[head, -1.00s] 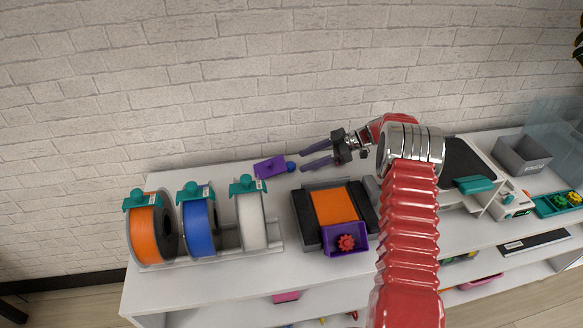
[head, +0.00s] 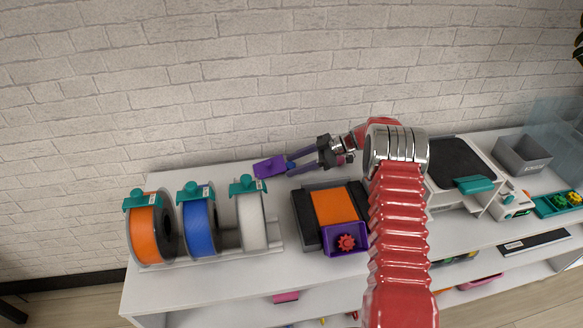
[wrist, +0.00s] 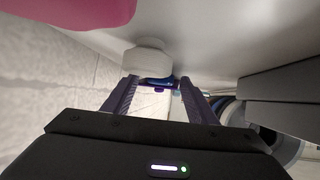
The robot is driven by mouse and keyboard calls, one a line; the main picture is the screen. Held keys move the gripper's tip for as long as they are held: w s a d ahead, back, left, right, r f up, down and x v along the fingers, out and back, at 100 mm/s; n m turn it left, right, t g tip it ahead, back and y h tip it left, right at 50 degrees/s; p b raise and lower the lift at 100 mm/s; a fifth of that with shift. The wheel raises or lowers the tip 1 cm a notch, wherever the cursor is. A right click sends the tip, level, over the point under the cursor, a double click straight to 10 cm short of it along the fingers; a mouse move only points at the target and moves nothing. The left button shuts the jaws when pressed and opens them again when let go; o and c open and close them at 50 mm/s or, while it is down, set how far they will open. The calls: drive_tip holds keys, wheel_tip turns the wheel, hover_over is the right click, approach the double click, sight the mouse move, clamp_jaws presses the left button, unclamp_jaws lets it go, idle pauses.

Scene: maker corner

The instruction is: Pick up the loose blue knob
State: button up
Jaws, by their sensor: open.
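A black machine with an orange belt (head: 334,206) and a purple tray with a red gear (head: 346,242) are in front of my gripper. Filament spools (head: 199,222) stand at the left. The brick wall (head: 220,90) is close behind. A grey bin (head: 523,153) is far right.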

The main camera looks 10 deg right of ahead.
sight(293, 165)
drive_tip(key=shift+c, duration=0.3)
drive_tip(key=c, duration=1)
drive_tip(key=shift+c, duration=0.2)
drive_tip(key=shift+r, duration=0.45)
drive_tip(key=r, duration=0.1)
drive_tip(key=a+r, duration=0.1)
drive_tip(key=shift+r, duration=0.35)
drive_tip(key=a, duration=1.7)
drive_tip(key=shift+d, duration=0.1)
